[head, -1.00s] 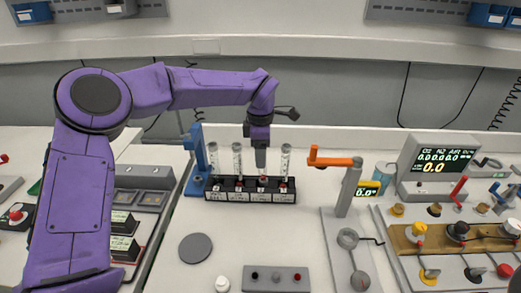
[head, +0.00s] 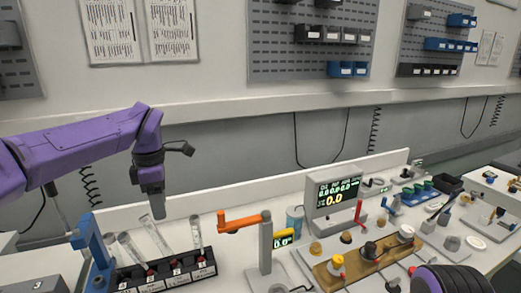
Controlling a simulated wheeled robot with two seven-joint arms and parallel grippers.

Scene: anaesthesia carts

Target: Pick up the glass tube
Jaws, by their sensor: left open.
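Several clear glass tubes stand in a black numbered rack (head: 150,286) at the lower left of the head view. One tube (head: 196,233) is at the rack's right end. Another tube (head: 160,240) is just left of it, and a further tube (head: 128,247) is farther left. My left gripper (head: 155,212) is open and points down at the upper part of the middle one of these tubes. I cannot tell whether that tube is between the fingers. My right gripper is out of view.
A blue stand (head: 92,240) is left of the rack. An orange-handled lever (head: 243,223) on a grey post stands to the right. Beyond are a display box (head: 333,196) and a brown panel with knobs (head: 365,264). A pale wall is behind.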

